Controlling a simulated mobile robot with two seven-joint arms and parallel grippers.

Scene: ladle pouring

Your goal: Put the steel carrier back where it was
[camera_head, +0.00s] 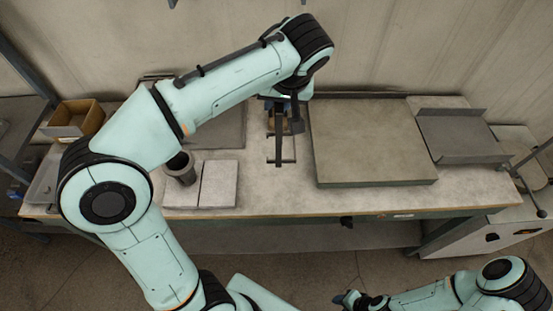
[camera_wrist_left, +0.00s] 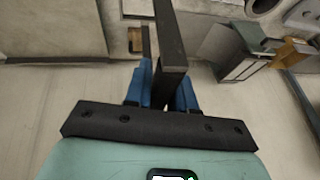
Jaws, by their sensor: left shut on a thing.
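The steel carrier (camera_head: 279,150) is a dark grey bar with thin frame parts, over the middle of the table, left of the large slab. My left gripper (camera_head: 284,105), with blue fingers, is shut on it. In the left wrist view the carrier's bar (camera_wrist_left: 170,40) rises between the blue fingers (camera_wrist_left: 160,85). The head view does not show clearly whether the carrier touches the table, and my gripper hides its upper part. My right gripper (camera_head: 352,299) is at the bottom edge, off the table; its jaws are too small to read.
A large flat slab (camera_head: 370,140) lies right of the carrier, with a steel tray (camera_head: 460,140) beyond. Two pale tiles (camera_head: 219,185) and a dark cup (camera_head: 181,171) stand left. A wooden box (camera_head: 62,131) sits at the far left. Bare tabletop (camera_head: 275,190) shows in front.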

